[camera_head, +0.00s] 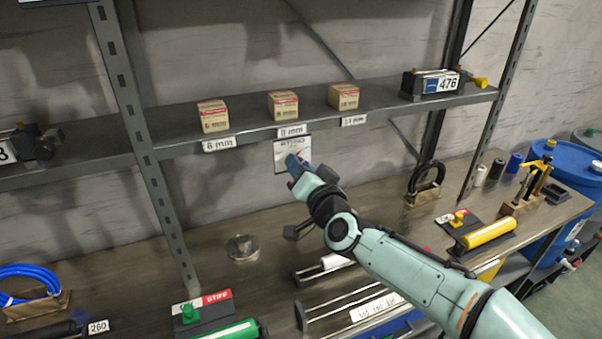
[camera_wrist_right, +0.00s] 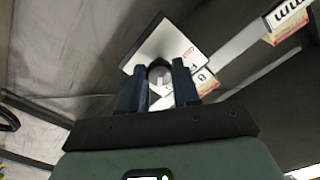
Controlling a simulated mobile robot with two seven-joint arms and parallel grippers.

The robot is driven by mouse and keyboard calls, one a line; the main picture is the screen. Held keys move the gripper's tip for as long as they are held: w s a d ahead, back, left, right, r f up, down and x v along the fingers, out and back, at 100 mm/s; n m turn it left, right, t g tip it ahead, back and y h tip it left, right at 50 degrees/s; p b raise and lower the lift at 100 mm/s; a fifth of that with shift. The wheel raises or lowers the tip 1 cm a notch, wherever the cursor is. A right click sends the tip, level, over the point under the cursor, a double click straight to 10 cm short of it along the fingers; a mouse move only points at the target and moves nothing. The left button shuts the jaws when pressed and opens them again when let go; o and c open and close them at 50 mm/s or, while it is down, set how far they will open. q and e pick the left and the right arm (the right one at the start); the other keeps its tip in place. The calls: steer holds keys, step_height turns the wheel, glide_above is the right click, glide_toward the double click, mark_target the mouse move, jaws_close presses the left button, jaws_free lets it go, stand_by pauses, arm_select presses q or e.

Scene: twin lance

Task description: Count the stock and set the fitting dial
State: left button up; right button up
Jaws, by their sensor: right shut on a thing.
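My right gripper (camera_head: 296,163) reaches up from the lower right to just below the shelf edge. In the right wrist view its two blue fingers (camera_wrist_right: 158,82) are closed around a small round grey piece (camera_wrist_right: 160,72) in front of a white card with red print (camera_wrist_right: 178,45). The white card (camera_head: 284,152) also shows in the head view below the shelf edge; whether it is loose or fixed there, I cannot tell. Three small cardboard boxes stand apart on the shelf: left (camera_head: 212,115), middle (camera_head: 283,105), right (camera_head: 343,96). My left gripper is out of view.
The grey shelf (camera_head: 240,130) has mm labels, including 6 mm (camera_head: 219,144). A dark device marked 476 (camera_head: 432,84) has a yellow knob. Below, the bench (camera_head: 220,275) holds a green-knobbed unit (camera_head: 192,315), a yellow-knobbed unit (camera_head: 459,219) and a metal disc (camera_head: 243,246).

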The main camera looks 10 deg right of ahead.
steer(key=shift+m, duration=0.8)
steer(key=shift+b, duration=0.3)
steer(key=o, duration=1.1)
steer(key=shift+c, duration=0.2)
steer(key=s+d+b, duration=0.1)
steer(key=s+d, duration=0.1)
steer(key=s, duration=1.1)
steer(key=shift+d, duration=0.25)
